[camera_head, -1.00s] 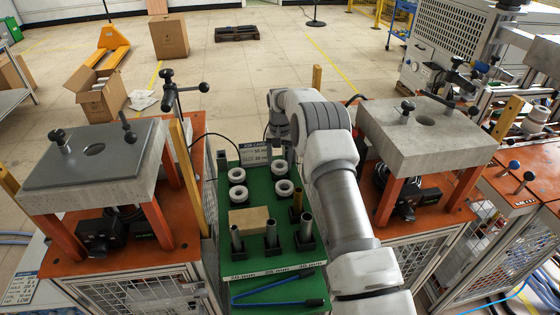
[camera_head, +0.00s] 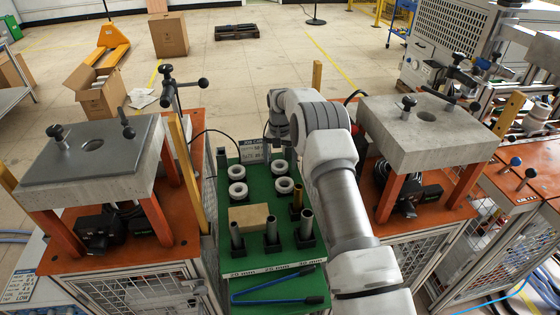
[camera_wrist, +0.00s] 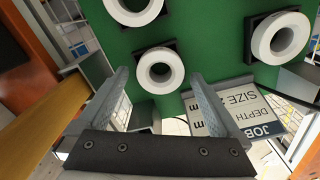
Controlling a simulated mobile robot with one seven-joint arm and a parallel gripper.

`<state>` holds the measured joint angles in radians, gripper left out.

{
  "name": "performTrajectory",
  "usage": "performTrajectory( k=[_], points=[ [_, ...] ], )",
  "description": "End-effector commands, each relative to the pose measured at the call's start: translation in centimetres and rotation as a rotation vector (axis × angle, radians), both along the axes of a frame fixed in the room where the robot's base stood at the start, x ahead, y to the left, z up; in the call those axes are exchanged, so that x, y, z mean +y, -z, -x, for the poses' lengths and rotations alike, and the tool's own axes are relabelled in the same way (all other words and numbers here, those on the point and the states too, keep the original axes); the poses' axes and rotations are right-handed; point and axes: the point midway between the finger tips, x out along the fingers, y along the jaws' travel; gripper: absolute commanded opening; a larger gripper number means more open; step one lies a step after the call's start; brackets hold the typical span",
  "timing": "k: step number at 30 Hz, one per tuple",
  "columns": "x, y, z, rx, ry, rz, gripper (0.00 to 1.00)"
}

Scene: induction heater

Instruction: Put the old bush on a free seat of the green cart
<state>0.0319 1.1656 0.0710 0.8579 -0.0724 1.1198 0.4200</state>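The green cart (camera_head: 234,212) stands in the middle of the head view, left of my arm. Several white rings sit on dark square bases on it; one ring (camera_wrist: 159,70) lies just beyond my fingertips in the wrist view. Upright grey tubes, one of them at the front left (camera_head: 236,236), and a brass-coloured tube (camera_head: 297,200) stand in dark holders nearer the front. I cannot tell which piece is the old bush. My gripper (camera_wrist: 158,78) is open over the far end of the cart, with no piece clearly between its fingers. My arm hides it in the head view.
A job card (camera_head: 256,152) stands at the cart's far end. A tan block (camera_head: 249,217) and a blue-handled tool (camera_head: 275,298) lie on the cart. Benches with holed slabs stand left (camera_head: 120,170) and right (camera_head: 465,138), close beside the cart.

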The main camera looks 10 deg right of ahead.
Motion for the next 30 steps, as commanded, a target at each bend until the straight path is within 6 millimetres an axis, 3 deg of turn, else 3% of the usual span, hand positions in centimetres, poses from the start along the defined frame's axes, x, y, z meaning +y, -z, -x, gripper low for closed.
performTrajectory(
  k=[8,24,30],
  points=[
    [0.0,-1.5,-0.1,-0.002,0.0,0.001,1.0],
    [0.0,-13.9,-0.1,-0.004,-0.001,0.001,1.0],
    [0.0,-16.6,0.0,-0.001,-0.001,0.0,1.0]
  ],
)
